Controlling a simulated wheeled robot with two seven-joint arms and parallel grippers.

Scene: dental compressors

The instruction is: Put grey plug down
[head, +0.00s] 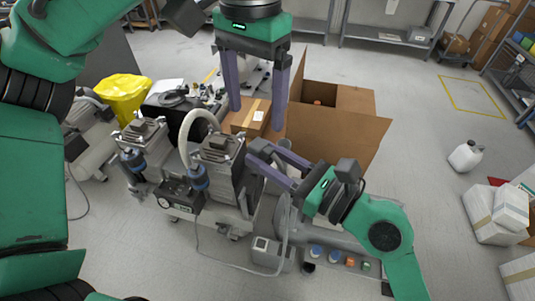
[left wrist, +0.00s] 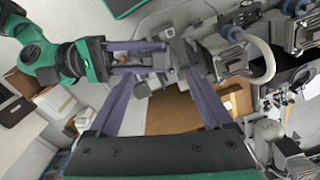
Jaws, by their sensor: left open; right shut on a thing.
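My left gripper (head: 256,116) is open and empty, pointing down above the compressors with its two purple fingers well apart. Whether the plug touches the compressor cannot be told. The left compressor head (head: 142,132) stands apart to the left.
An open cardboard box (head: 338,139) stands behind my right gripper, with a smaller closed box (head: 240,121) beside it. A pale hose (head: 190,120) arches between the compressor heads. A yellow bag (head: 123,95) is at left. Small coloured caps (head: 350,262) sit at front.

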